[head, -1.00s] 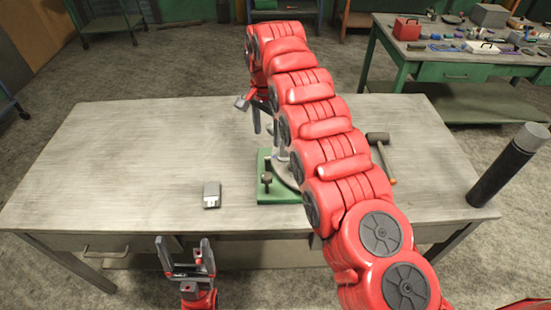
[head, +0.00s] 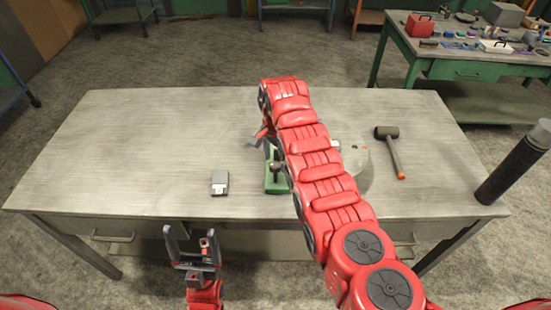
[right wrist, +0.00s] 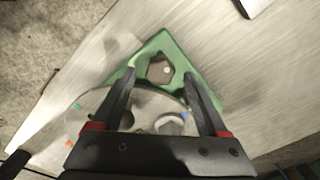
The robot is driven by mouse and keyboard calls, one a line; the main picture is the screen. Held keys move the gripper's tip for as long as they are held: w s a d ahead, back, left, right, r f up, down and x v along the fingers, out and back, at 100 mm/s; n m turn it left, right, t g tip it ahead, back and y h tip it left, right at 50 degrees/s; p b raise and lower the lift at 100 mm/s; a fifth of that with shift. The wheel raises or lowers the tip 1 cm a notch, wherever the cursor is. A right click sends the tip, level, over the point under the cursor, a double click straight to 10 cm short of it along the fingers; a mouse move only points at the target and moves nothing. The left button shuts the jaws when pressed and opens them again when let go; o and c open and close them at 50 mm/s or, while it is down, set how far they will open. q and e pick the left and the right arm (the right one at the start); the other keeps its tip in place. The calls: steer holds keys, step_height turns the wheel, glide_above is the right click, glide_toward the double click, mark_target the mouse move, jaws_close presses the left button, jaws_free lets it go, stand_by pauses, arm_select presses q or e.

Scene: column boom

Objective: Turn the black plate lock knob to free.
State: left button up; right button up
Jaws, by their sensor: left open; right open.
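The dark plate lock knob (head: 275,167) stands on a green base (head: 276,187) on the workbench. In the right wrist view the knob (right wrist: 160,69) shows as a dark, many-sided top with a pale centre on the green base (right wrist: 177,45). My right gripper (head: 261,143) is open above the base. In its wrist view the knob appears between the two fingertips, with no visible contact; I cannot tell the height gap. My left gripper (head: 191,245) is open and empty in front of the bench edge. My right arm hides part of the fixture.
A grey round plate (head: 360,168) belongs beside the base, partly behind my arm. A small grey block (head: 220,182) lies left of it, a mallet (head: 390,150) right. A dark cylinder (head: 515,160) stands at the bench's right edge. The bench's left half is clear.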

steer(key=shift+f, duration=0.85)
steer(key=shift+c, duration=0.2)
jaws_close()
